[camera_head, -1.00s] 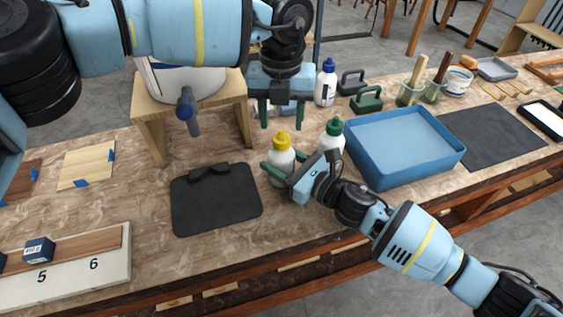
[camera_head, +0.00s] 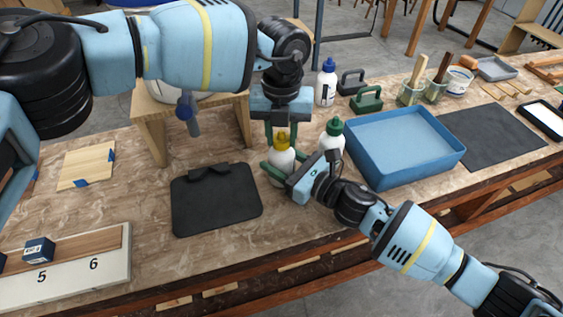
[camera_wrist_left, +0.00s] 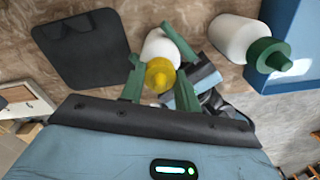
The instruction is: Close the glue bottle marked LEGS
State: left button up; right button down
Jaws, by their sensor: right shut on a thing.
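A white glue bottle (camera_head: 283,158) with a yellow cap (camera_head: 281,136) stands upright on the bench; no label reading LEGS is legible. My right gripper (camera_head: 281,167) is shut on the bottle's body from the side. My left gripper (camera_head: 280,143) points down over the bottle, its green fingers on either side of the yellow cap. In the left wrist view the yellow cap (camera_wrist_left: 159,75) sits between the open fingers, with the white body (camera_wrist_left: 160,46) behind it; I cannot tell whether a finger touches the cap.
A green-capped white bottle (camera_head: 333,136) stands close on the right, beside the blue tray (camera_head: 410,172). A blue-capped bottle (camera_head: 326,82) stands farther back. A black clipboard-like mat (camera_head: 215,203) lies left. A wooden stand (camera_head: 153,135) is behind it.

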pick_arm(q)
jog(key=shift+c, duration=1.4)
jog(key=m, duration=0.4)
jog(key=shift+m, duration=0.3)
jog(key=m, duration=1)
jog(key=o, duration=1.1)
jog(key=shift+c, duration=0.2)
jog(key=shift+r, duration=2.25)
